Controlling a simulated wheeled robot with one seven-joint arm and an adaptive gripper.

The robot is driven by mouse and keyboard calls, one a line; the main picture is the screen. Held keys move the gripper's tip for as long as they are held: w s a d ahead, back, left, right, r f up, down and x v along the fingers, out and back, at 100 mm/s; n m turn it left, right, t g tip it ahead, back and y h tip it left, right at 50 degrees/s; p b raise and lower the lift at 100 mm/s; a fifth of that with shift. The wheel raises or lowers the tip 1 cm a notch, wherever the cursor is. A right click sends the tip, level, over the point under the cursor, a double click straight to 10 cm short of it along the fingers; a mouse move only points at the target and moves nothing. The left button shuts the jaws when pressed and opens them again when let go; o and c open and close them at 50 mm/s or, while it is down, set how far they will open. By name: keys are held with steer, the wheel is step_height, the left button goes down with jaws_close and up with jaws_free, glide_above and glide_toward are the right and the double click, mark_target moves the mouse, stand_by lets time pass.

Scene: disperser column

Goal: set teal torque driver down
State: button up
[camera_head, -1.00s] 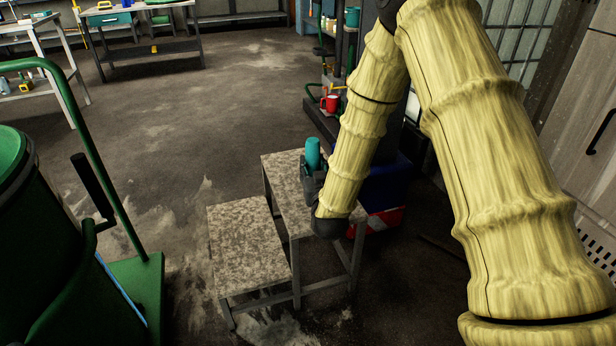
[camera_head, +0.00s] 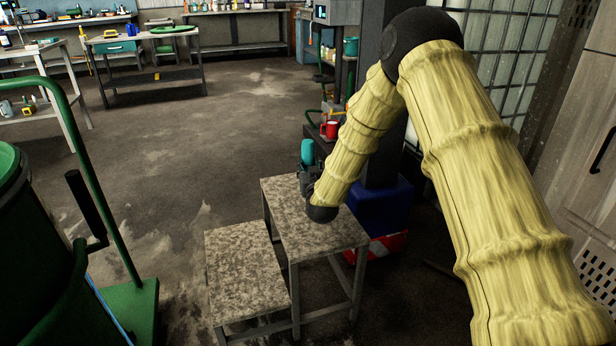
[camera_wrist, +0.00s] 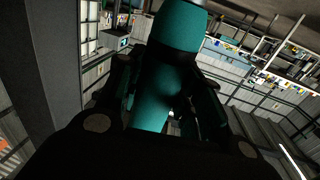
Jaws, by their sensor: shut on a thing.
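The teal torque driver (camera_head: 307,150) stands roughly upright in my gripper (camera_head: 308,174), beyond the back edge of the step stand's upper top in the head view. In the wrist view the driver (camera_wrist: 180,28) fills the middle, its wide teal end at the top and its teal body (camera_wrist: 150,108) running down between the fingers. My gripper (camera_wrist: 166,92) is shut around that body. My forearm hides part of the gripper in the head view. I cannot tell the height of the driver's lower end.
A two-level step stand has a bare upper top (camera_head: 318,232) and a bare lower top (camera_head: 245,265). A red mug (camera_head: 330,130) sits on a dark surface behind the gripper. A blue bin (camera_head: 385,210) stands right of the stand. A green cart (camera_head: 125,300) is at left.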

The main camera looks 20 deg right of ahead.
steer(key=shift+w+d, duration=0.1)
steer(key=shift+w, duration=0.3)
steer(key=shift+f+b, duration=0.85)
steer(key=shift+f, duration=1)
steer(key=o, duration=1.1)
steer(key=shift+s, duration=0.1)
steer(key=s+p, duration=0.1)
steer(key=s, duration=0.3)
steer(key=s+a+p, duration=0.1)
steer(key=s, duration=0.7)
steer(key=shift+a+p, duration=0.25)
steer(key=shift+p, duration=0.15)
